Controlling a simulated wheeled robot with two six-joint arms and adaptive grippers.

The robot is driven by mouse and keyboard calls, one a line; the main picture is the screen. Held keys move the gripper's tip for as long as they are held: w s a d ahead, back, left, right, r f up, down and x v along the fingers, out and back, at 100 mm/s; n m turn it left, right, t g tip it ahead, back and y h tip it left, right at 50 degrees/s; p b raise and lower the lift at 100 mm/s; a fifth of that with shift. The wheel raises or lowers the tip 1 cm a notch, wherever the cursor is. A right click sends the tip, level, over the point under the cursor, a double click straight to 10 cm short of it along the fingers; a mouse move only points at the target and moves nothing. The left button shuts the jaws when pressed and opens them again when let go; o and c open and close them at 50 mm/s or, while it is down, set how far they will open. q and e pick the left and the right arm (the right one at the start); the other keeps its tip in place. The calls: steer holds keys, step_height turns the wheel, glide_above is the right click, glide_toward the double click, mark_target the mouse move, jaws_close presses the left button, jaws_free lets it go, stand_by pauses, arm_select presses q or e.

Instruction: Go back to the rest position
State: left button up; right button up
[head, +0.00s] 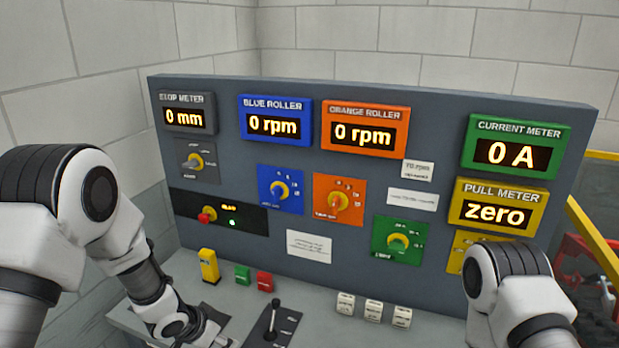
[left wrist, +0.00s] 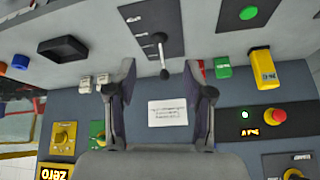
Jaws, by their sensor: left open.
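My left gripper (left wrist: 159,72) is open, with its two dark fingers apart and nothing between them. In the left wrist view it faces the console, which appears upside down, and the black lever (left wrist: 161,52) shows beyond the gap between the fingers. In the head view my left arm reaches down to the lower left, over the desk in front of the panel, left of the lever (head: 273,318). My right arm shows at the lower right, but its gripper is out of the picture.
The grey upright panel (head: 260,212) carries meters and knobs; the blue roller meter (head: 275,121) and orange roller meter (head: 365,130) read 0 rpm. On the desk stand a yellow block (head: 209,267), green and red blocks, and white switches (head: 373,311). A yellow rail (head: 594,236) is at right.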

arm_select(q)
steer(key=s+f+n+g+b, duration=0.45)
steer(key=s+f+b, duration=0.55)
steer(key=s+f, duration=1.4)
steer(key=s+a+f+n+y+b, duration=0.1)
steer(key=s+a+f+n+y, duration=0.1)
steer(key=s+a, duration=0.3)
steer(key=s+n+y, duration=0.1)
steer(key=s, duration=0.2)
steer(key=shift+f+g, duration=0.3)
steer(key=shift+g, duration=0.05)
steer(key=shift+a, duration=0.15)
